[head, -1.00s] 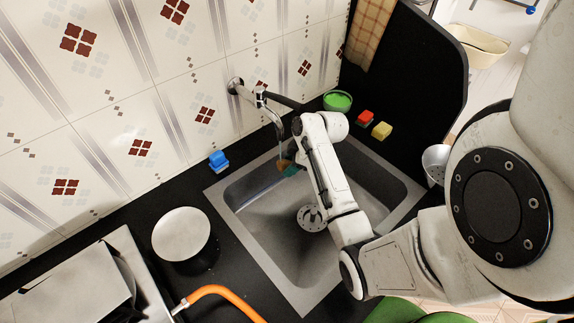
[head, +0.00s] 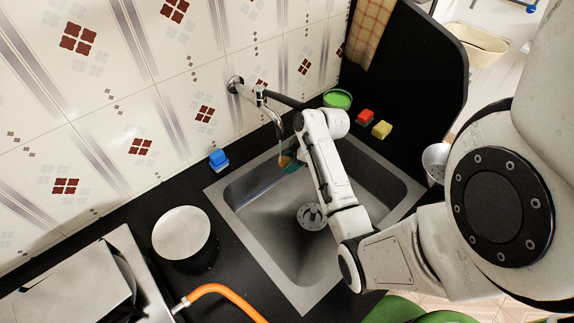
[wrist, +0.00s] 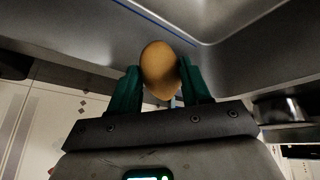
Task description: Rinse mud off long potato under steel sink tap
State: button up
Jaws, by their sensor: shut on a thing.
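The long potato (wrist: 160,68) is a smooth yellow-brown oval in the wrist view. My gripper (wrist: 161,82) is shut on it, with one teal finger on each side. In the head view the potato (head: 285,161) shows as a small brown spot beside my gripper (head: 291,167), inside the sink near its back wall. The steel tap (head: 260,97) comes out of the tiled wall, and its spout points down just above the potato. A thin pale line below the spout looks like water. No clear mud patches show on the visible side. My arm hides part of the sink.
The steel sink (head: 240,226) has a round drain (head: 311,216). A blue item (head: 218,160) stands left of it.

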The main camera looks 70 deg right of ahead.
jog(key=s+p, duration=0.2)
jog(key=s, duration=0.6)
dwell(0.4)
jog(key=shift+p, duration=0.3)
dwell(0.9)
jog(key=s+r+p, duration=0.3)
jog(key=s+r, duration=0.1)
jog(key=s, duration=0.1)
dwell(0.5)
jog(key=shift+a, duration=0.1)
dwell(0.7)
